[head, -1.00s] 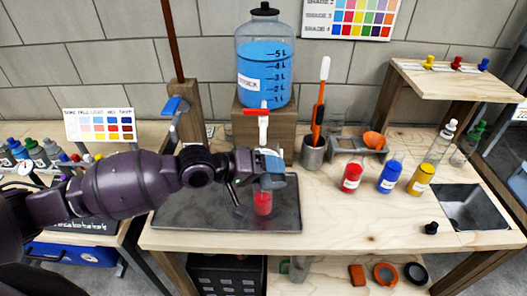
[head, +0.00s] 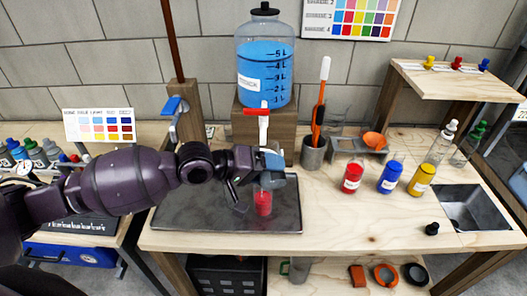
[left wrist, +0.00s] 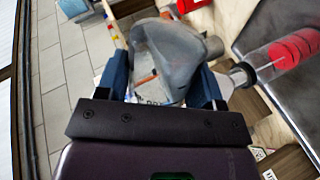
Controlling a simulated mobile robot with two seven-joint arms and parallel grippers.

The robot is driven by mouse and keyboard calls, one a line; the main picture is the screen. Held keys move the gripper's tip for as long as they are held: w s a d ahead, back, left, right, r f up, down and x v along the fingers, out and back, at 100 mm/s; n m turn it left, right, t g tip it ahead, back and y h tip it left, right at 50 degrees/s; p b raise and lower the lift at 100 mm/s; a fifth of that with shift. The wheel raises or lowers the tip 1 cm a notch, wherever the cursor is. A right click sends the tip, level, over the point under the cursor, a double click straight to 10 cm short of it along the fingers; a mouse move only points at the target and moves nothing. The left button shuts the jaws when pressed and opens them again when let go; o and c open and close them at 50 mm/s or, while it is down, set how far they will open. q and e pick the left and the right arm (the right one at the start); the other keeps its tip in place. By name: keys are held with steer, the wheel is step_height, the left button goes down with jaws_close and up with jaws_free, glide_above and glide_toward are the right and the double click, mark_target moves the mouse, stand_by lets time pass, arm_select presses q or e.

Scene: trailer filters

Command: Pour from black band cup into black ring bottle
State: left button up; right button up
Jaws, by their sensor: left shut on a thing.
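My left gripper (head: 270,163) is shut on a clear cup, just above a bottle on the dark tray. In the left wrist view the gripper (left wrist: 162,80) has its blue fingers on both sides of the clear cup (left wrist: 172,55), which looks empty of coloured liquid. No black band can be made out on it. The clear bottle with red liquid (head: 263,203) stands upright on the tray, its top close under the gripper. In the left wrist view this bottle (left wrist: 285,52) lies right of the cup, its neck near the right finger. My right gripper is not in view.
The dark tray (head: 190,212) lies on the wooden bench. A big jug of blue liquid (head: 264,65) with a red-handled tap stands behind. A holder with an orange brush (head: 312,152) and red, blue and yellow bottles (head: 388,178) stand to the right. The right front bench is mostly clear.

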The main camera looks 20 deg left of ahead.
arm_select(q)
steer(key=shift+r+n+b, duration=0.2)
steer(key=shift+n+b, duration=0.1)
steer(key=shift+b, duration=0.05)
stand_by(0.8)
steer(key=shift+w+a+r+g, duration=0.15)
steer(key=shift+w+r+g, duration=0.05)
steer(key=shift+w+g, duration=0.1)
stand_by(0.8)
